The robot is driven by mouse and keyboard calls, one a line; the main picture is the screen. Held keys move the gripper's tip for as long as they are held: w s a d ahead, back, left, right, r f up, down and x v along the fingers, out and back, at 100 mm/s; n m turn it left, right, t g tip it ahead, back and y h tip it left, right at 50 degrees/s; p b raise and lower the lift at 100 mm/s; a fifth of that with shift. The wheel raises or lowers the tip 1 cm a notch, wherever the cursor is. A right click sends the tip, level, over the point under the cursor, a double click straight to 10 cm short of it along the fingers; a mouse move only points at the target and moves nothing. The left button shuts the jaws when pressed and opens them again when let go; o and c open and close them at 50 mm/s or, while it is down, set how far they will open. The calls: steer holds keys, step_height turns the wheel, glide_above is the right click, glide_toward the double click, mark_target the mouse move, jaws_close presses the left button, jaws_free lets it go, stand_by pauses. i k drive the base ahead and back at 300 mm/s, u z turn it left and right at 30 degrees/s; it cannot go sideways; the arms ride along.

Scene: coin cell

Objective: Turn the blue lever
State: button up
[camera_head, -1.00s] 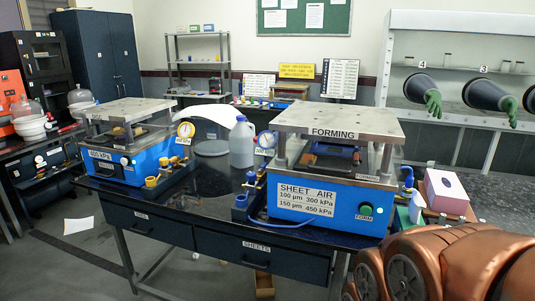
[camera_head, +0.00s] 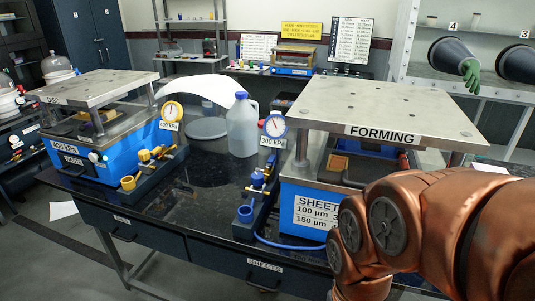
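The small blue valve parts (camera_head: 258,180), with what looks like the blue lever among them, stand on the dark fitting beside the left side of the blue FORMING press (camera_head: 305,205). They are too small to tell the lever's exact angle. My copper arm fills the lower right and hides part of the press front. My gripper is not in view.
A blue cup-like fitting (camera_head: 245,213) and a blue hose (camera_head: 290,243) are near the table's front edge. A second blue press (camera_head: 98,150) with yellow valve parts (camera_head: 150,155) stands at left. A jug (camera_head: 242,128) stands behind. Dark tabletop (camera_head: 205,190) is clear between presses.

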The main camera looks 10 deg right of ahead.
mark_target(271, 159)
steer(key=z, duration=0.05)
steer(key=k, duration=1.1)
steer(key=u, duration=1.35)
steer(key=i, duration=2.35)
steer(key=z, duration=1.2)
steer(key=i, duration=0.55)
steer(key=z, duration=0.45)
